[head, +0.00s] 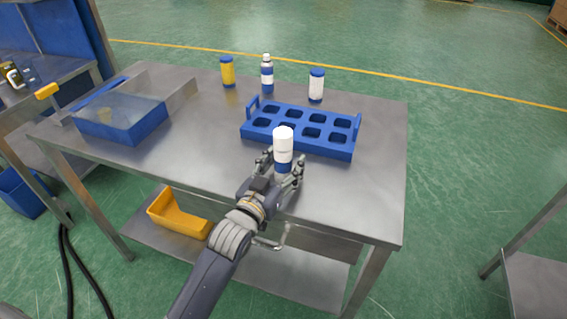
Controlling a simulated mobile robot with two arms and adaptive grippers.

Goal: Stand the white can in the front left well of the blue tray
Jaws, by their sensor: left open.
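A white can (283,142) with a blue lower end is upright between the fingers of my left gripper (283,170). The gripper is open, with one finger on each side of the can. The can appears just in front of the blue tray (325,151) and covers part of its front wall and front row. I cannot tell whether its base touches the table. The tray has two rows of wells and a raised handle at each end. Its front left well (262,125) looks empty. My right gripper is out of view.
Behind the tray on the steel table (376,192) stand a yellow can (227,72), a blue and white bottle (267,74) and a white jar with a blue lid (316,86). A blue bin (122,125) is at left. A yellow bin (178,218) is on the lower shelf.

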